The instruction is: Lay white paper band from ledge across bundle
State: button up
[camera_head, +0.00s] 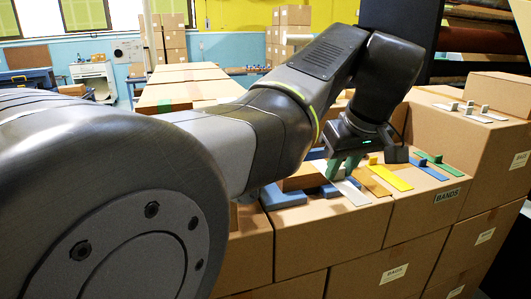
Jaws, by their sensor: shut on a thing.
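My gripper (343,167), with green fingers, is over the near boxes and shut on the white paper band (353,192). The white band is a flat strip just below the fingers; the fingers hide its far end, and I cannot tell whether it still touches the box top. The ledge is a cardboard box top marked BANDS (416,194). A brown bundle (300,180) appears left of the gripper beside blue blocks (284,197), partly hidden by my arm.
Yellow (390,178), blue (433,171) and green (449,169) bands with small knobs lie right of the gripper. White pieces (469,112) lie on the taller box (493,143) at right. Stacked cartons fill the foreground and stand behind my arm.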

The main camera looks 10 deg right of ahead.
jog(key=p, duration=0.2)
send_near(306, 166)
jog(key=shift+w+x, duration=0.2)
jog(key=shift+x, duration=0.9)
jog(key=x, duration=0.2)
jog(key=shift+w+f, duration=0.2)
jog(key=shift+w, duration=0.2)
jog(key=shift+f, duration=0.6)
jog(key=shift+s, duration=0.1)
jog(key=shift+f, duration=0.2)
jog(key=o, duration=1)
jog(key=shift+c, duration=0.2)
jog(key=shift+r, duration=0.1)
